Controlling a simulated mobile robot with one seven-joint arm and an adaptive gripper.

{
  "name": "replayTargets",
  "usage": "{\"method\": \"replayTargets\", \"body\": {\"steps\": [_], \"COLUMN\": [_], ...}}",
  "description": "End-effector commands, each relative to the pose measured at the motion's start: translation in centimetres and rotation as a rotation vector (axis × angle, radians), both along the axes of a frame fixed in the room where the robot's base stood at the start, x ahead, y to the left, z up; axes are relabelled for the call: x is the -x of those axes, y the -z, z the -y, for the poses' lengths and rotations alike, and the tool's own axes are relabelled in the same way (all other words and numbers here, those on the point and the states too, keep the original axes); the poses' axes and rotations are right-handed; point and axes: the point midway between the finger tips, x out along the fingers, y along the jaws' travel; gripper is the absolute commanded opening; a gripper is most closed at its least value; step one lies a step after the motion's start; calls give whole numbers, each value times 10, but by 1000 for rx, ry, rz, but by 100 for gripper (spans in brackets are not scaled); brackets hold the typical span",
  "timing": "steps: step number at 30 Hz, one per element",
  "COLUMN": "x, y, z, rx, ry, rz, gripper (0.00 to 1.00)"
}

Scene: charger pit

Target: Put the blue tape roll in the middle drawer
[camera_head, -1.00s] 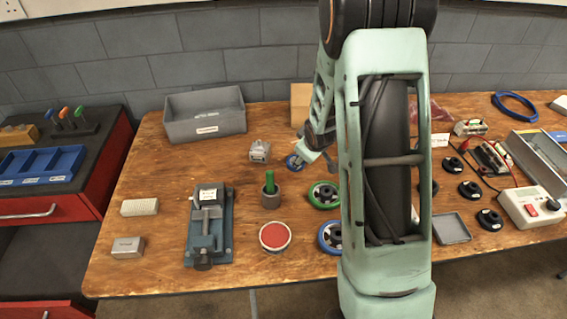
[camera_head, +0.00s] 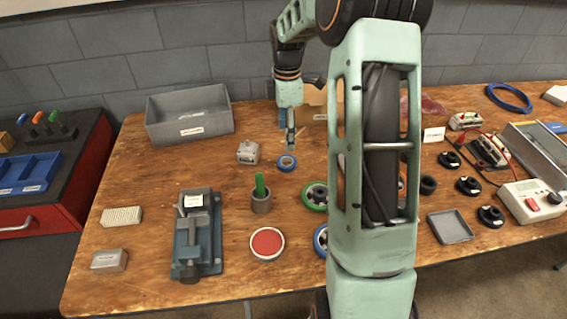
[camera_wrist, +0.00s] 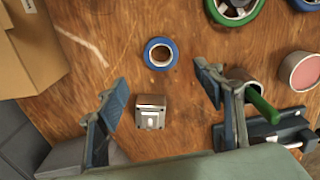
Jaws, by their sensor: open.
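The blue tape roll (camera_head: 286,163) lies flat on the wooden bench, right of a small grey metal box. It also shows in the wrist view (camera_wrist: 160,54), with a brown core, beyond my fingertips. My gripper (camera_head: 290,130) hangs above the bench, just behind the roll in the head view. In the wrist view my gripper (camera_wrist: 155,88) is open and empty, its two fingers wide apart. The roll and the small metal box (camera_wrist: 150,112) show between and ahead of the fingers. A red drawer cabinet (camera_head: 70,190) stands at the left; one drawer front with a handle shows, and its lower part is out of frame.
A grey bin (camera_head: 190,128) stands behind the metal box, and a cardboard box (camera_head: 318,112) behind my gripper. A green-handled item in a cup (camera_head: 261,195), a red-topped tin (camera_head: 267,244) and a vise (camera_head: 197,240) stand in front. Green-rimmed and blue-rimmed wheels lie partly behind my arm.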

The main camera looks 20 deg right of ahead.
Motion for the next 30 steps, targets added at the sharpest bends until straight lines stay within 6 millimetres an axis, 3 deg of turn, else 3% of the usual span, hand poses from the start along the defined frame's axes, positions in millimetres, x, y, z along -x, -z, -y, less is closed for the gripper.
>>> {"method": "replayTargets", "body": {"steps": [6, 14, 22, 30], "x": [1, 1, 3, 2], "y": [38, 54, 93, 100], "z": [-1, 0, 1, 1], "rx": [0, 1, 0, 1], "ry": [-1, 0, 1, 1], "rz": [-4, -2, -4, 0], "gripper": [62, 62, 62, 62]}}
